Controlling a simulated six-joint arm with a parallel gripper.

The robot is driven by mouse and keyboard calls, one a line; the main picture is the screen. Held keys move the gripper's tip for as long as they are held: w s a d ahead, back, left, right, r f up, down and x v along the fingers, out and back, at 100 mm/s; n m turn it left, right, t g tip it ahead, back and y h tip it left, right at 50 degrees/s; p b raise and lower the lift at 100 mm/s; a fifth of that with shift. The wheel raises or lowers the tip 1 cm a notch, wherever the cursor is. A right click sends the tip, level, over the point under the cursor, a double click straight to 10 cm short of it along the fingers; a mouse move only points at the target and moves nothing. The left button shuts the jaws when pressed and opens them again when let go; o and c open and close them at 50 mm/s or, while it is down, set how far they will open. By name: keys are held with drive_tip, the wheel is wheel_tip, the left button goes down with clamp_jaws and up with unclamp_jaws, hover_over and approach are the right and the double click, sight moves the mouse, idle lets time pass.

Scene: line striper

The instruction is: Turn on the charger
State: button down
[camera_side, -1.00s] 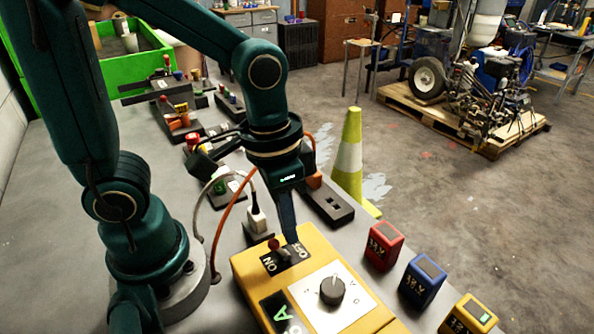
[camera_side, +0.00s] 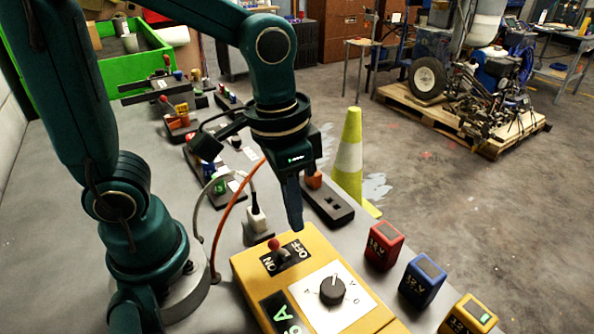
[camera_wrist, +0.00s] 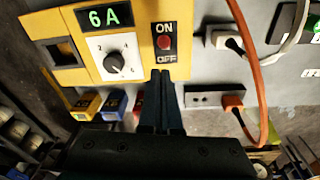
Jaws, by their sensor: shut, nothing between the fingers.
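In the side view the lever leans toward the ON side. The wrist view shows the red tip (camera_wrist: 164,42) between the two labels. My gripper (camera_side: 295,226) is shut and empty, pointing down just above the charger's back edge, on the OFF side, apart from the switch.
A white plug (camera_side: 257,220) with cables stands behind the charger. A black socket strip (camera_side: 328,206) lies behind my gripper. Red (camera_side: 384,245), blue (camera_side: 422,282) and yellow (camera_side: 468,315) battery packs line the right. A yellow cone (camera_side: 350,150) stands beyond the bench.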

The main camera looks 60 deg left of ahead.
drive_tip(key=s+r, duration=0.6)
drive_tip(key=r, duration=0.1)
drive_tip(key=shift+r, duration=0.2)
idle(0.4)
drive_tip(key=shift+w, duration=0.1)
drive_tip(key=w+a+f+n+t, duration=0.2)
drive_tip(key=a+f+t, duration=0.1)
drive_tip(key=a+t, duration=0.1)
drive_tip(key=shift+w+a+f+t+y, duration=0.25)
drive_tip(key=shift+w+a+t+y, duration=0.05)
drive_tip(key=shift+a, duration=0.2)
idle(0.7)
